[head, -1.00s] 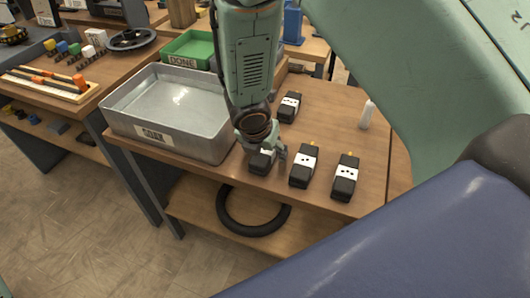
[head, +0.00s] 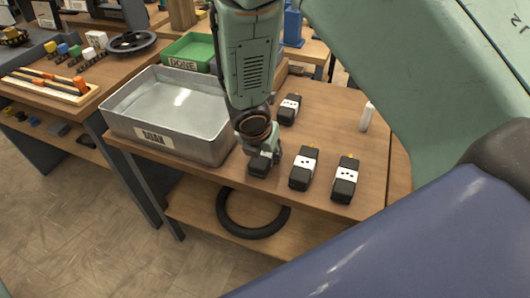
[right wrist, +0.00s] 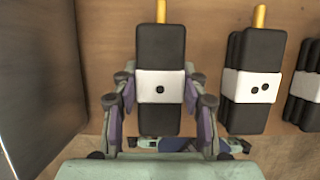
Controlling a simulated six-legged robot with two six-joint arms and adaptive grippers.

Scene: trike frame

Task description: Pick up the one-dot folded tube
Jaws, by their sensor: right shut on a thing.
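The one-dot folded tube (right wrist: 160,50) is black with a white band that bears one dot, and a yellow tip at its far end. My right gripper (right wrist: 160,92) is shut on it, with a finger at each side of the band. In the head view the right gripper (head: 264,157) points down at the table's front edge, and only the dark near end of the tube (head: 257,166) shows under it. I cannot tell whether the tube still touches the table. My left gripper is not in view.
A two-dot folded tube (right wrist: 252,88) lies close to the right of the held one. Other banded tubes stand at the right (head: 345,180) and behind (head: 289,109). The metal SOAK tray (head: 190,147) is close on the left. A white bottle (head: 367,116) stands at right.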

